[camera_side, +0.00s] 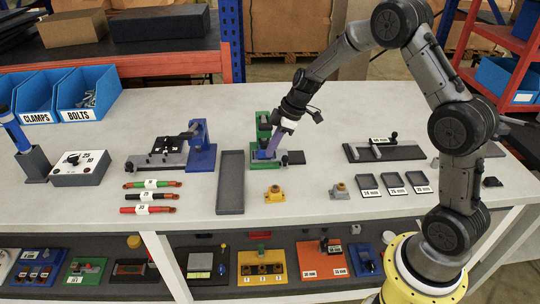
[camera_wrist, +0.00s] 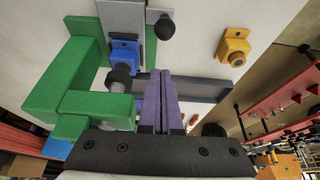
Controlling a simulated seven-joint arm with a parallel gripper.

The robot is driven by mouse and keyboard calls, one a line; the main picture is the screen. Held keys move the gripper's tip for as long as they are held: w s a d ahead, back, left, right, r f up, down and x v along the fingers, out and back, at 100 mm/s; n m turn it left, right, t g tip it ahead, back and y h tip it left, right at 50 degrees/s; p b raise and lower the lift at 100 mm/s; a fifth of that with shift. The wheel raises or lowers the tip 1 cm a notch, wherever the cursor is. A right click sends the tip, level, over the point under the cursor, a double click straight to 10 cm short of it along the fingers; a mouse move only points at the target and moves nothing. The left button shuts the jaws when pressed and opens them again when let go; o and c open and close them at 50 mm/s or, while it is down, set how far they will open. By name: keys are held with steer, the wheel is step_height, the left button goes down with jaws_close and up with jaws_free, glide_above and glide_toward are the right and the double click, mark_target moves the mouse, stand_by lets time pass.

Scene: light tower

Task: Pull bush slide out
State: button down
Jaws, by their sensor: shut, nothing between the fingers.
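The green fixture (camera_side: 263,121) stands in the middle of the bench; it fills the left of the wrist view (camera_wrist: 85,90). A grey slide plate (camera_wrist: 135,18) with a black knob (camera_wrist: 166,27) runs from it, and in the side view its dark end (camera_side: 295,158) shows to the right. I take this to be the bush slide. A blue block (camera_wrist: 123,55) with a dark round part below it sits by the plate. My gripper (camera_side: 268,152) is at the fixture, its purple fingers (camera_wrist: 161,75) shut and empty beside the green arm. Contact cannot be told. In the side view my gripper partly hides the slide.
A yellow block (camera_side: 274,194) stands in front of the fixture. A long dark tray (camera_side: 231,182) lies to its left, with a blue-ended vise (camera_side: 201,145) beyond. A black plate with a handle (camera_side: 384,151) lies to the right. Bench between is clear.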

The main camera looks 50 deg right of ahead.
steer(key=shift+f, duration=0.15)
steer(key=shift+f, duration=1.9)
steer(key=shift+s, duration=0.1)
steer(key=shift+s+d, duration=3.55)
steer(key=shift+d, duration=0.1)
steer(key=shift+r, duration=0.1)
steer(key=shift+w+a+r, duration=0.3)
steer(key=shift+r, duration=0.15)
steer(key=shift+w+a+r, duration=0.25)
steer(key=shift+r, duration=2.75)
steer(key=shift+r, duration=0.1)
